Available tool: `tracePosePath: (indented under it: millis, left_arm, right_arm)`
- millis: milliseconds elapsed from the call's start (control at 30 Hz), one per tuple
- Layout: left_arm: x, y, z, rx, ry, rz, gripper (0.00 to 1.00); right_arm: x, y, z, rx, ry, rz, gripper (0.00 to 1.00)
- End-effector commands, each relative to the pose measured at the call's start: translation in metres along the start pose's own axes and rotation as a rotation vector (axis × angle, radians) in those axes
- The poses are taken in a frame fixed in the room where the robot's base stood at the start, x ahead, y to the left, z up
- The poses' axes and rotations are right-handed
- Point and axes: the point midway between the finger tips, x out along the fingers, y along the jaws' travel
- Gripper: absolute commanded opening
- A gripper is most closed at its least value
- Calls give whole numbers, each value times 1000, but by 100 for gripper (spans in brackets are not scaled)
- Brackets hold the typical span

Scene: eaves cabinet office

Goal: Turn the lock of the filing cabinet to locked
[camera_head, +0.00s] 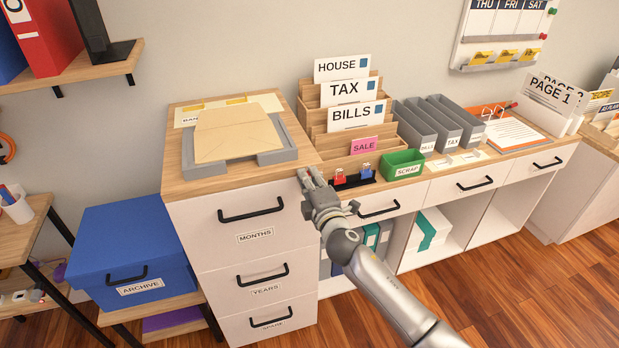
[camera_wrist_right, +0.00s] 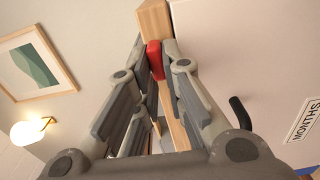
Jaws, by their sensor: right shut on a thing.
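The filing cabinet (camera_head: 220,262) is white with a wooden top and stacked drawers labelled MONTHS, YEARS and one lower. My right gripper (camera_head: 308,180) is at its upper right front corner. In the right wrist view the fingers (camera_wrist_right: 156,68) are closed around a small red piece (camera_wrist_right: 154,58), seemingly the lock's knob, against the wooden edge. The fingers hide much of the lock, so I cannot tell its turn position. The MONTHS drawer front also shows in the wrist view (camera_wrist_right: 250,50). My left gripper is not in view.
On the cabinet top lies a grey tray (camera_head: 280,156) with an envelope. To the right, the desk holds a letter sorter (camera_head: 345,140), a green SCRAP box (camera_head: 403,164) and small red and blue items. A blue ARCHIVE box (camera_head: 120,240) stands left of the cabinet. The drawers look shut.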

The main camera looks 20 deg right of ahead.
Motion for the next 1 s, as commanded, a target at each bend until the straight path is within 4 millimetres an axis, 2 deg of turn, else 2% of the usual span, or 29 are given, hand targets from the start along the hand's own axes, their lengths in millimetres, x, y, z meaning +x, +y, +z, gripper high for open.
tracePosePath:
  millis: [567, 600, 733, 767, 1000]
  left_arm:
    - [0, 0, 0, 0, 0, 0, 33]
    - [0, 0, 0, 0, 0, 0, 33]
    - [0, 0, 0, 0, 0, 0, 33]
    - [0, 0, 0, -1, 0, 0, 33]
    - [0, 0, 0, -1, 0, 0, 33]
  right_arm:
    - [0, -3, 0, -35, 1, -4, 0]
    - [0, -3, 0, -35, 1, -4, 13]
    - [0, -2, 0, -34, 0, -3, 30]
    - [0, -2, 0, -34, 0, -3, 32]
    - [0, -1, 0, -33, 0, -1, 32]
